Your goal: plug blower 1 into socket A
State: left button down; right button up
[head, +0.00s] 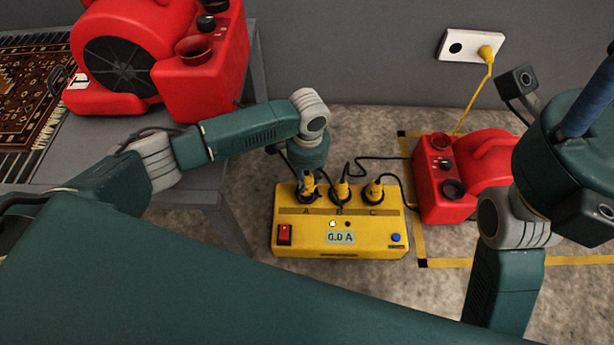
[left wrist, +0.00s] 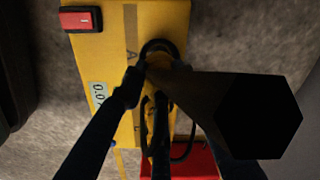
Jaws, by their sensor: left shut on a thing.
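The yellow power box (head: 340,240) stands on the floor with sockets A, B and C in a row along its top. My left gripper (head: 308,178) is shut on a yellow plug (head: 309,187) at socket A, directly above the socket's black ring. The left wrist view shows my left gripper (left wrist: 152,78) around the plug beside the letter A; a dark hexagonal shape covers part of it. I cannot tell whether this plug is fully seated. Yellow plugs stand in socket B (head: 342,189) and socket C (head: 375,189). No blower number is readable. My right gripper's fingers are not visible.
A red blower (head: 125,55) stands on the grey table (head: 95,125) at left beside a patterned rug. Another red blower (head: 475,170) sits on the floor inside yellow tape. A wall outlet (head: 458,46) holds a yellow plug. Black cords run behind the power box.

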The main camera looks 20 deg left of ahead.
aim_at(307, 185)
pick_arm(q)
jog(key=shift+f+b, duration=0.35)
jog(key=shift+f, duration=1.4)
jog(key=c, duration=1.3)
grip_release()
jog(key=shift+s+d+r, duration=0.1)
jog(key=shift+r, duration=5.9)
